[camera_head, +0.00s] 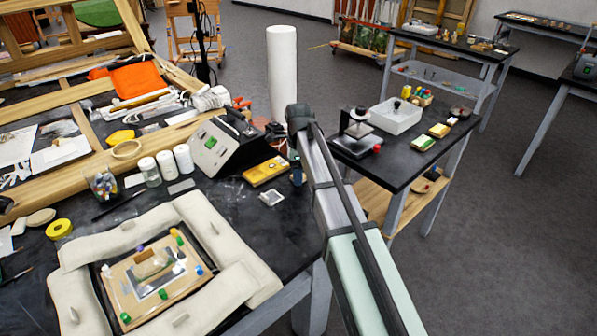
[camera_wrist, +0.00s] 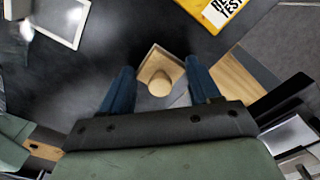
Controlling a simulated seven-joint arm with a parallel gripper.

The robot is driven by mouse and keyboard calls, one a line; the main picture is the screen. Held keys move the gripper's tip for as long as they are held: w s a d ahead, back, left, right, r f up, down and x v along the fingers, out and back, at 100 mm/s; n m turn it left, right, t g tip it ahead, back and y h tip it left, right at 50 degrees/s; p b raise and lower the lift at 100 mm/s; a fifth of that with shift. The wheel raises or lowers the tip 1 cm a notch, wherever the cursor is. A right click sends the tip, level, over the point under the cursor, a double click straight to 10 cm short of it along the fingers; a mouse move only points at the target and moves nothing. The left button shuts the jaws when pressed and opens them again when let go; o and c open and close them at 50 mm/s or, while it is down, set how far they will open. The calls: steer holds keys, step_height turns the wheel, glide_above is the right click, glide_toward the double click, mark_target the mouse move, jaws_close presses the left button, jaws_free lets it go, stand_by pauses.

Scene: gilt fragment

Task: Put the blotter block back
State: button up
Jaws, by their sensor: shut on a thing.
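The blotter block is most likely the pale wooden block with a round knob (camera_wrist: 160,66) between my blue fingers in the wrist view. My gripper (camera_wrist: 160,88) is shut on it, with one finger on each side. It is over the dark table near its right edge. In the head view my arm hides most of the gripper; only a bit of blue finger (camera_head: 296,172) shows, and I cannot make out the block there. I cannot tell from these views whether the block touches the table.
A yellow labelled box (camera_head: 265,171), also in the wrist view (camera_wrist: 222,10), and a small white-framed square (camera_head: 271,197) lie close by. A grey device (camera_head: 212,146) stands behind. Padded cushions (camera_head: 225,232) surround a pinned board (camera_head: 118,290). A side table (camera_head: 400,172) stands right, across a gap.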

steer(key=shift+f, duration=0.15)
steer(key=o, duration=1.1)
steer(key=shift+c, duration=0.2)
step_height(320, 180, up, 12)
